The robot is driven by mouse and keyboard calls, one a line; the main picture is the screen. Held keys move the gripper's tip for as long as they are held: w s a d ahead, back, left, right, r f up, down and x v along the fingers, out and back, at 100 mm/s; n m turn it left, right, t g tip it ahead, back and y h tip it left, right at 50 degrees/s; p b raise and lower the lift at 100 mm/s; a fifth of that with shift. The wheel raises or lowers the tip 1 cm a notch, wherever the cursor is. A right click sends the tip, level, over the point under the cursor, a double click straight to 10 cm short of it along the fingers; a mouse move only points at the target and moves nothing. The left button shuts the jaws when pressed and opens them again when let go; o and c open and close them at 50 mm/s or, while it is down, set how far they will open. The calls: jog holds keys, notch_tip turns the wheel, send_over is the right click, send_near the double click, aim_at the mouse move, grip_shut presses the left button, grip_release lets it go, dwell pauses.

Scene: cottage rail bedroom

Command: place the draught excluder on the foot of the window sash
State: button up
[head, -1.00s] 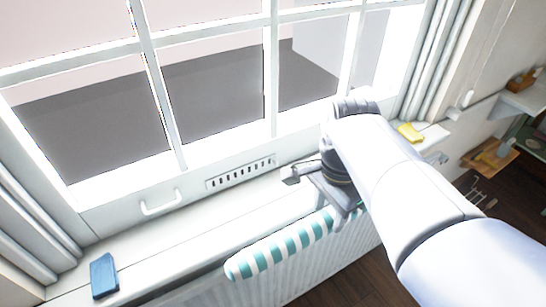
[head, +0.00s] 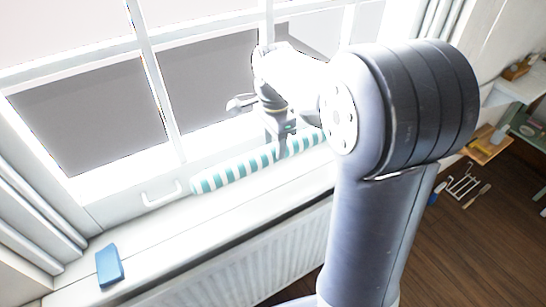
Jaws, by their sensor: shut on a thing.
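The draught excluder (head: 235,168) is a long roll with teal and white stripes. In the head view it lies along the foot of the window sash (head: 118,208), close in front of the bottom rail and covering the slotted vent area. I cannot tell whether it touches the rail or rests on it. My gripper (head: 279,152) is shut on the excluder near its middle, from above. My arm hides the excluder's right end.
A white pull handle (head: 162,194) is on the sash rail, left of the excluder. A blue box-like item (head: 109,265) lies on the left of the sill (head: 165,243). A radiator (head: 250,265) is below the sill. A wooden tray (head: 485,147) and a wire rack (head: 462,186) are at right.

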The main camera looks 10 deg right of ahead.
aim_at(273, 161)
notch_tip(273, 161, down, 2)
jog(key=shift+f, duration=0.25)
notch_tip(273, 161, down, 4)
jog(key=shift+r, duration=0.1)
jog(key=shift+w+a+f, duration=0.1)
jog(key=shift+w+f, duration=0.1)
jog(key=shift+f, duration=0.1)
jog(key=shift+f, duration=0.1)
jog(key=shift+f, duration=0.15)
jog(key=o, duration=1)
jog(key=shift+c, duration=0.2)
